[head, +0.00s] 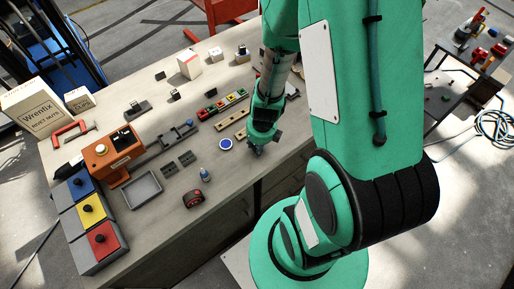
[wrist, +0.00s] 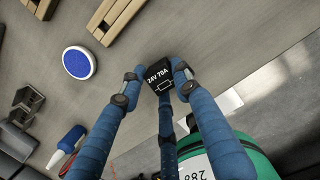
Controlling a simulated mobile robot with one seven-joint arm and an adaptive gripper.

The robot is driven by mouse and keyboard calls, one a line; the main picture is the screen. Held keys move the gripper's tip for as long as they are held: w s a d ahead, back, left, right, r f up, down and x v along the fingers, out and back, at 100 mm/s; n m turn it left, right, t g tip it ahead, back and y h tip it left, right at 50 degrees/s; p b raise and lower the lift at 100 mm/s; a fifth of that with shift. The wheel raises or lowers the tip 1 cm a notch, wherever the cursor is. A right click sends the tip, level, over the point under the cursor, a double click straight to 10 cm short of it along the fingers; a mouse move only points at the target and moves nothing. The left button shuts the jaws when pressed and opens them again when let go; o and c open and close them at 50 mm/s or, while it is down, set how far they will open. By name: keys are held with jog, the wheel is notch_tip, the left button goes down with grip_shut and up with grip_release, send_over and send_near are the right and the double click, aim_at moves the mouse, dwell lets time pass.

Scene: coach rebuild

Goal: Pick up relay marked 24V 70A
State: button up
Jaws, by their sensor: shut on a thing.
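The relay (wrist: 158,80) is a small black block with white print reading "24V 70A" and a white line diagram. The relay cannot be made out there. I cannot tell whether it touches the bench top.
The bench (head: 165,222) holds an orange box (head: 112,152), a grey tray (head: 143,190), a small blue bottle (head: 204,174) and a red-black item (head: 193,199). Wooden blocks (wrist: 116,18) lie near the disc.

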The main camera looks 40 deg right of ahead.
jog(key=shift+r, duration=0.1)
jog(key=shift+r+p, duration=1.2)
jog(key=shift+r, duration=0.5)
jog(key=s+a, duration=0.2)
jog(key=s, duration=0.5)
jog(key=s+a+r+p, duration=0.1)
jog(key=s+a, duration=0.1)
jog(key=s, duration=0.6)
jog(key=shift+a+r+p, duration=0.2)
jog(key=shift+a+p, duration=0.1)
jog(key=shift+a, duration=0.1)
jog(key=shift+s, duration=0.15)
